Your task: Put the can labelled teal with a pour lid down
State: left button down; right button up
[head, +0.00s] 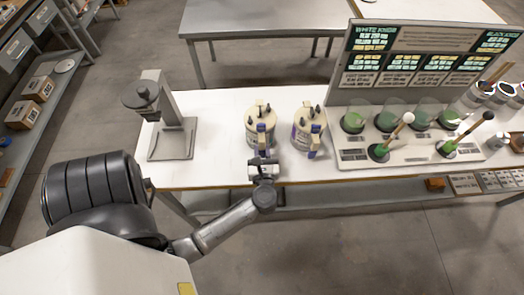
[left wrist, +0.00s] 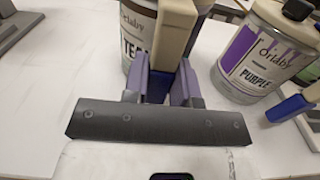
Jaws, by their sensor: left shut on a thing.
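The teal can (head: 258,120) is on the left of two similar cans, with a cream lid and dark knobs on top. In the left wrist view its label (left wrist: 137,45) reads "TEA", the rest hidden behind the cream handle (left wrist: 178,28). My left gripper (head: 263,163) is at the near side of this can. Its fingers (left wrist: 166,84) are shut on the handle. The can looks upright; I cannot tell whether its base touches the table. My right gripper is not in view.
A can labelled purple (left wrist: 262,58) stands close on the right; it also shows in the head view (head: 309,130). A grey stand (head: 172,143) is on the left. A rack (head: 400,158) with green cups and a sign panel fills the right. White table (head: 222,125) is bare left of the cans.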

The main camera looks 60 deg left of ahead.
pick_arm(q)
jog(key=shift+f, duration=0.1)
jog(key=c, duration=0.9)
grip_release()
